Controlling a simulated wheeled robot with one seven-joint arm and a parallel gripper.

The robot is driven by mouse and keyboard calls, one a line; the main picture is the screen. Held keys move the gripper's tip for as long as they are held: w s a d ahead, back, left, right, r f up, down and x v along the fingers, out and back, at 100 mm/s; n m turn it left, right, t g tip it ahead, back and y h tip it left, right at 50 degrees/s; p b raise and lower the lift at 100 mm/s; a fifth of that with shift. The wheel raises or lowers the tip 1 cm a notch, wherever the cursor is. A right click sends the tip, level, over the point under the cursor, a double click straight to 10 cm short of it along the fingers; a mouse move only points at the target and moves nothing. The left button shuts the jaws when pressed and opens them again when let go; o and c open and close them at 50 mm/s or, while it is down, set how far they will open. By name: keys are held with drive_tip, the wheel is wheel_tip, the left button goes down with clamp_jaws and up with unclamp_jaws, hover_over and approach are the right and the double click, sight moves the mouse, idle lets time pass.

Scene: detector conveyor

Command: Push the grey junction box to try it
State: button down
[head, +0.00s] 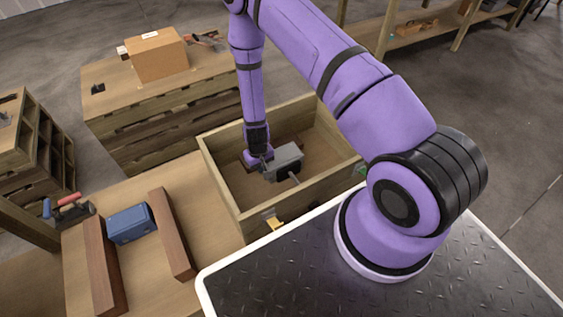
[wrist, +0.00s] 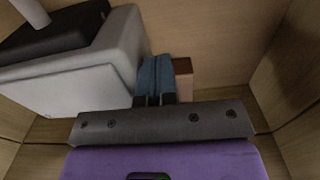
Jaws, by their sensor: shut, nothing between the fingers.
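The grey junction box (head: 285,158) sits inside an open wooden crate (head: 242,213), with a black part and a thin pale rod on its near side. In the wrist view the junction box (wrist: 75,88) fills the left, showing its grey face and black part. My gripper (head: 266,160) reaches down into the crate beside the box. In the wrist view my gripper (wrist: 156,68) has its blue fingers shut together with nothing between them, close along the box's edge. I cannot tell whether they touch it. The arm's end partly hides the box's left side in the head view.
The crate's wooden walls enclose the box and gripper; a brown block (wrist: 183,76) shows behind the fingers. Outside, a blue box (head: 130,223) lies between two brown bars (head: 172,235). A cardboard box (head: 157,55) stands on the bench behind.

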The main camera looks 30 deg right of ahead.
drive_tip(key=shift+d, duration=0.55)
idle(1.6)
drive_tip(key=shift+a, duration=0.15)
drive_tip(key=shift+a, duration=1.15)
drive_tip(key=shift+a+r, duration=0.15)
wheel_tip(320, 180, up, 10)
idle(0.4)
idle(0.4)
